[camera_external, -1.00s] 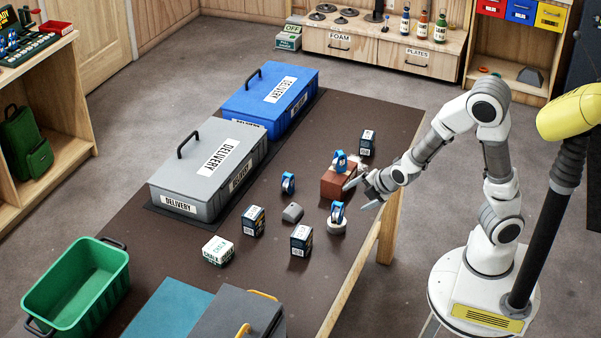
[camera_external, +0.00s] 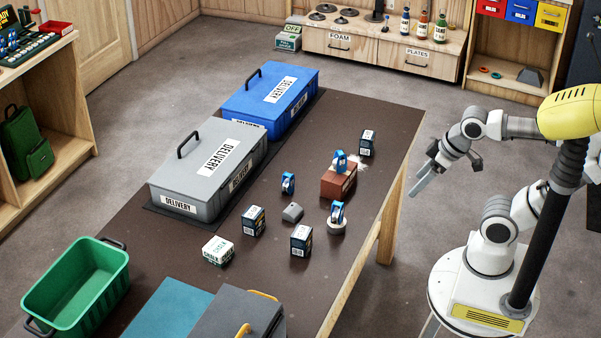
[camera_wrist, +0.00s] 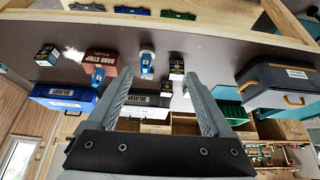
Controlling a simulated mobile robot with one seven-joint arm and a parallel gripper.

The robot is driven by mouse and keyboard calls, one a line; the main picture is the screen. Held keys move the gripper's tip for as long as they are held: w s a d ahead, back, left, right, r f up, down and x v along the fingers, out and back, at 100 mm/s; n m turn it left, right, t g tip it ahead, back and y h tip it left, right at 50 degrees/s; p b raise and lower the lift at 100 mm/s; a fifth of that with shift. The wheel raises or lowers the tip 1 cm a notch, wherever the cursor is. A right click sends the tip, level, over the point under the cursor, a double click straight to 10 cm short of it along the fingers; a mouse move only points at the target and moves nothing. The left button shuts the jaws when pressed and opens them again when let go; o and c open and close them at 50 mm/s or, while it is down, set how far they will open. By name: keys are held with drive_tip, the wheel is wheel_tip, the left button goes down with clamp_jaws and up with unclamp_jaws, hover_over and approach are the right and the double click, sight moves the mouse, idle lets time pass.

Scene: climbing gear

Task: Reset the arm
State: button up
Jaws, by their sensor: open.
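My gripper (camera_external: 420,172) is open and empty, held in the air just off the right edge of the brown table (camera_external: 345,113). In the wrist view its two grey fingers (camera_wrist: 160,105) are spread wide with nothing between them. A red-brown block (camera_external: 338,182) with a blue device (camera_external: 339,161) on it stands on the table to the left of my gripper. Another blue device (camera_external: 337,212) sits on a round white base in front of the block. A dark box (camera_external: 367,143) stands behind the block, beside a white powdery patch.
A grey delivery case (camera_external: 205,165) and a blue delivery case (camera_external: 268,100) are shut at the table's far side. Several small boxes, including a white-green one (camera_external: 218,250), stand mid-table. A green bin (camera_external: 75,290) is at the near left.

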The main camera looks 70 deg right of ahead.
wheel_tip(320, 180, up, 8)
drive_tip(key=p, duration=0.7)
drive_tip(key=shift+f+p, duration=0.2)
drive_tip(key=shift+p, duration=0.1)
idle(1.4)
wheel_tip(320, 180, down, 29)
drive_tip(key=b, duration=2.9)
drive_tip(key=shift+o, duration=0.2)
